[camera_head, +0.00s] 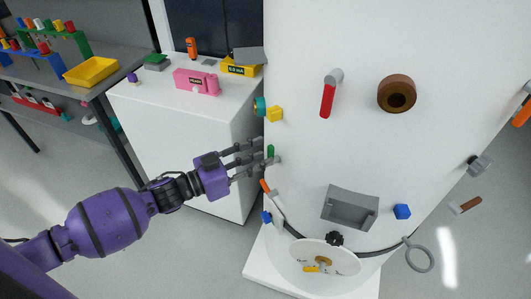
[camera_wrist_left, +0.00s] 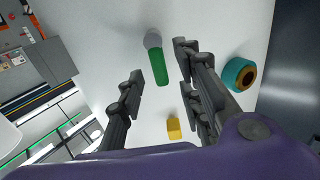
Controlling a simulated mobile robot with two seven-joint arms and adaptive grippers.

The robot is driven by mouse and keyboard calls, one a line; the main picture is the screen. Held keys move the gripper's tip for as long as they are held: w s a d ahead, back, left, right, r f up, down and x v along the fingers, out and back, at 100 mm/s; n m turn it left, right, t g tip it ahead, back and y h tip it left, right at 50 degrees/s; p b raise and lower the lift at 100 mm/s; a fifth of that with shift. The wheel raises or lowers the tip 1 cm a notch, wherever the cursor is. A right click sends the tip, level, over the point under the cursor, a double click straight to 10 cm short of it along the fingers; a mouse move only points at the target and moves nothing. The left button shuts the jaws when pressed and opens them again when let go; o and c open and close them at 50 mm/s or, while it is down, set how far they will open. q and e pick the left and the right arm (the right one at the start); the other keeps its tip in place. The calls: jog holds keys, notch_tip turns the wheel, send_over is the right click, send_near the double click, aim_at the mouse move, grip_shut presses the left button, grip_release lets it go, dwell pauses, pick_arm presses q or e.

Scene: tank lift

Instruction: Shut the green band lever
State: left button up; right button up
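The green band lever (camera_head: 270,152) is on the left side of the white tank (camera_head: 350,145). In the left wrist view the green lever (camera_wrist_left: 160,65) is a green handle on a grey round end, slanting slightly across the tank wall. My left gripper (camera_head: 264,152) is at the tank's left side, its fingers spread around the lever. In the left wrist view one finger is left of the lever and two are to its right, with gaps visible between, so it is open. My right gripper is not in view.
A teal ring (camera_wrist_left: 240,74) and a yellow block (camera_wrist_left: 174,128) stick out of the tank near my fingers. A red-handled lever (camera_head: 328,98) and a brown ring (camera_head: 397,94) are on the tank front. A white cabinet (camera_head: 190,130) stands behind my left gripper.

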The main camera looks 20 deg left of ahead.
aim_at(273, 154)
pick_arm(q)
jog(key=shift+x, duration=1.15)
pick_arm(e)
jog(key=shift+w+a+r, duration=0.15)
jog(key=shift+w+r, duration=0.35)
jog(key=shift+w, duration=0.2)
pick_arm(q)
grip_shut()
